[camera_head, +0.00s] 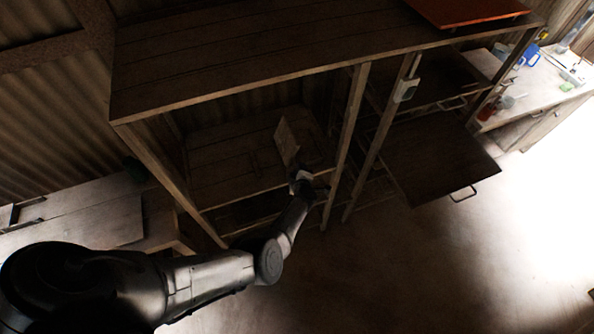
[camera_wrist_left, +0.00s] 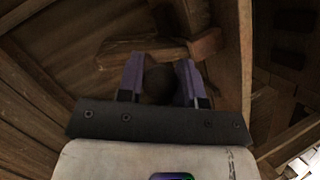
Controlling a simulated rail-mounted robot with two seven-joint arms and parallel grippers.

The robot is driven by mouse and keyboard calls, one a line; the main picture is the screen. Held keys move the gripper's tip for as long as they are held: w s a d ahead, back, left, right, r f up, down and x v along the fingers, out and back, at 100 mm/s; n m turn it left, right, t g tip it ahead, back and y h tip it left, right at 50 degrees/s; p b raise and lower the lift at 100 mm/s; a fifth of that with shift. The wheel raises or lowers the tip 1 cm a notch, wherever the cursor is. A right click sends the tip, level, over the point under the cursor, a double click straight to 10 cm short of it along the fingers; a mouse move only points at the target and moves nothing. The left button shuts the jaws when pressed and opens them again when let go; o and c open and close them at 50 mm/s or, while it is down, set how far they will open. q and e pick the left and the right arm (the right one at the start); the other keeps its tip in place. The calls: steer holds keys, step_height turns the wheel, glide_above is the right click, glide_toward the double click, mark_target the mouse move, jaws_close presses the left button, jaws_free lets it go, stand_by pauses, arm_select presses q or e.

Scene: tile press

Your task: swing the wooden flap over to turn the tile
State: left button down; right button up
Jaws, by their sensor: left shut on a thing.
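The wooden flap (camera_head: 287,143) is a pale, thin board standing tilted up from the shelf inside the wooden frame in the head view. My left gripper (camera_head: 304,185) is at its lower near end, shut on it. In the left wrist view the two purple fingers of my left gripper (camera_wrist_left: 160,82) stand either side of a dark rounded part, which I cannot make out clearly. A wooden piece (camera_wrist_left: 205,45) lies just beyond the fingertips. I cannot make out the tile. My right gripper is in neither view.
The wooden frame has a broad top board (camera_head: 240,60) above the shelf (camera_head: 215,165) and upright posts (camera_head: 345,145) close right of my left gripper. A pulled-out dark drawer or tray (camera_head: 435,160) stands further right. Open floor (camera_head: 420,265) lies in front.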

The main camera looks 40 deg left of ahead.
arm_select(q)
steer(key=shift+w+d+m+g, duration=0.1)
steer(key=shift+w+m+g, duration=0.2)
steer(key=shift+f, duration=0.2)
stand_by(0.5)
steer(key=c, duration=0.8)
jaws_free()
steer(key=shift+s+d+r+p, duration=0.15)
steer(key=shift+d+r+p, duration=0.25)
steer(key=shift+p, duration=0.2)
steer(key=shift+p+v, duration=2.45)
steer(key=shift+v, duration=0.75)
